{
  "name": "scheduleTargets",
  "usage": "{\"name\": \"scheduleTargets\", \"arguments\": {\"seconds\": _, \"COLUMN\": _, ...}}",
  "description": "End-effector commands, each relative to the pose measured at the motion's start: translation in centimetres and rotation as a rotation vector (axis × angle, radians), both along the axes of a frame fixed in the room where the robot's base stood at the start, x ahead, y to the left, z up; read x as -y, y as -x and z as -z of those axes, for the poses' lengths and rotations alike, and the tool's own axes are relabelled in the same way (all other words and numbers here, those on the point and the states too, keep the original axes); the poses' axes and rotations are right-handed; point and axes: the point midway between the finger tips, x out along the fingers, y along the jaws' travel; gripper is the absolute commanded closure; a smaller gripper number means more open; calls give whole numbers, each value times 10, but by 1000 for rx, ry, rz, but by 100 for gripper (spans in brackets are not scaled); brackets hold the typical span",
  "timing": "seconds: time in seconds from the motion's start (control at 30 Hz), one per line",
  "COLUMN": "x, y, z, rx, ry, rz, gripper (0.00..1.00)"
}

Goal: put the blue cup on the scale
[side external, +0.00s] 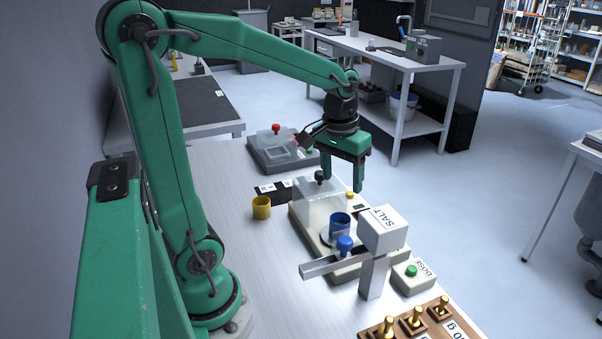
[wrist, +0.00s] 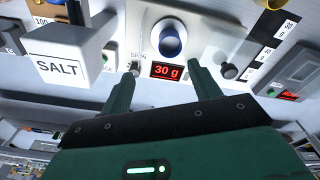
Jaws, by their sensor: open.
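The blue cup (side external: 340,224) stands upright on the round pan of the scale (side external: 309,236), beside the salt hopper. In the wrist view the blue cup (wrist: 169,39) shows from above on the pale pan, and the scale's display (wrist: 166,72) reads 30 g in red. My gripper (side external: 343,188) is open and empty, above and behind the cup, apart from it. Its two fingers (wrist: 164,68) point toward the scale in the wrist view with nothing between them. A clear cover with a black knob (side external: 319,177) is at the scale, close to one finger.
The white SALT hopper (side external: 383,230) with a blue knob (side external: 345,243) stands right beside the cup. A DOSE box (side external: 412,277) has a green button. A yellow cup (side external: 261,207) stands left of the scale. Brass weights (side external: 413,317) sit at the front. A grey device (side external: 280,150) is behind.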

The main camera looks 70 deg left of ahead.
Motion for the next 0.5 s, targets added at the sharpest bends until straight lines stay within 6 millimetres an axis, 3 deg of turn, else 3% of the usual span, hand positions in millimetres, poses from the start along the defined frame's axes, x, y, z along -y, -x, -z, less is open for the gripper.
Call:
{"name": "scheduleTargets", "arguments": {"seconds": 0.2, "x": 27, "y": 27, "z": -21, "rx": 112, "ry": -32, "rz": 125, "gripper": 38}}
{"name": "scheduleTargets", "arguments": {"seconds": 0.5, "x": 55, "y": 66, "z": -35, "rx": 260, "ry": -72, "rz": 292, "gripper": 38}}
